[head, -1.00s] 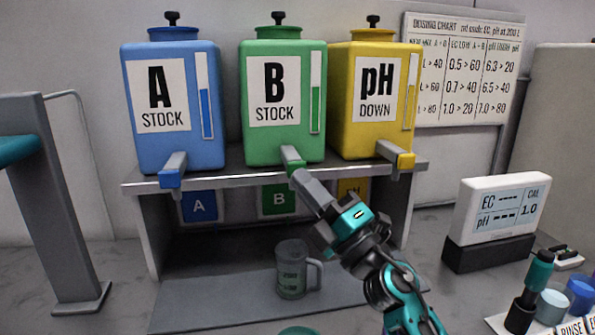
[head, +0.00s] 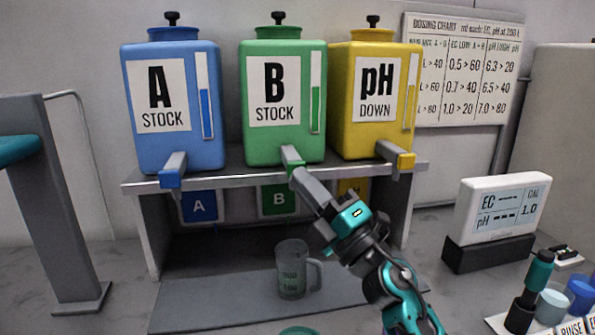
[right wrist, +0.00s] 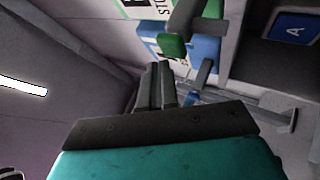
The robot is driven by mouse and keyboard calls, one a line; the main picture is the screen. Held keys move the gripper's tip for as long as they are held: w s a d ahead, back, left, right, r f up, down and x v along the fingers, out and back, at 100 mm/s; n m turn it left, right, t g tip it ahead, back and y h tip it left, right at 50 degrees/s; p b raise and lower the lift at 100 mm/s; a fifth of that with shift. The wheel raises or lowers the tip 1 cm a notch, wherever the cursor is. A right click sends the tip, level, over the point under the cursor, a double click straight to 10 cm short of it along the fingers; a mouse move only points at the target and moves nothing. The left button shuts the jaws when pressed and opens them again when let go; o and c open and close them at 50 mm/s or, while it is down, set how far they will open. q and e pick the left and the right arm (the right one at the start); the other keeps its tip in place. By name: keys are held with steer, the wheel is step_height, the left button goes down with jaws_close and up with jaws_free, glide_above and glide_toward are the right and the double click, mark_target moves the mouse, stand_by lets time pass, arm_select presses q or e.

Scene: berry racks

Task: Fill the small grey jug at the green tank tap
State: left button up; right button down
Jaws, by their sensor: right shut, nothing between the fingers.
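The green tank (head: 283,105) marked "B STOCK" stands in the middle of the shelf, its tap (head: 291,158) sticking out forward with a green end. In the right wrist view the shut fingers (right wrist: 161,82) point toward the green tap end (right wrist: 173,46). My left gripper is not in view.
The blue A tank (head: 172,110) and yellow pH tank (head: 372,100) flank the green one on the shelf (head: 240,172). A meter (head: 495,208) stands to the right, with small cups (head: 553,303) in front of it. The mat (head: 200,303) left of the jug is clear.

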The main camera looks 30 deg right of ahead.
steer(key=shift+w+d, duration=0.1)
steer(key=shift+w, duration=0.3)
stand_by(0.4)
steer(key=shift+w+d, duration=0.1)
steer(key=shift+w, duration=0.25)
steer(key=shift+s, duration=0.1)
stand_by(1.3)
steer(key=shift+s+a, duration=0.25)
steer(key=shift+s, duration=0.6)
steer(key=shift+s+a+p, duration=0.15)
steer(key=shift+s+a, duration=0.05)
steer(key=shift+s, duration=0.6)
steer(key=shift+s+a+p, duration=0.15)
steer(key=shift+s+a, duration=0.1)
steer(key=shift+s, duration=0.6)
steer(key=shift+s+a+p, duration=0.15)
steer(key=shift+s+a, duration=0.05)
steer(key=shift+s, duration=0.6)
steer(key=shift+s+f, duration=0.1)
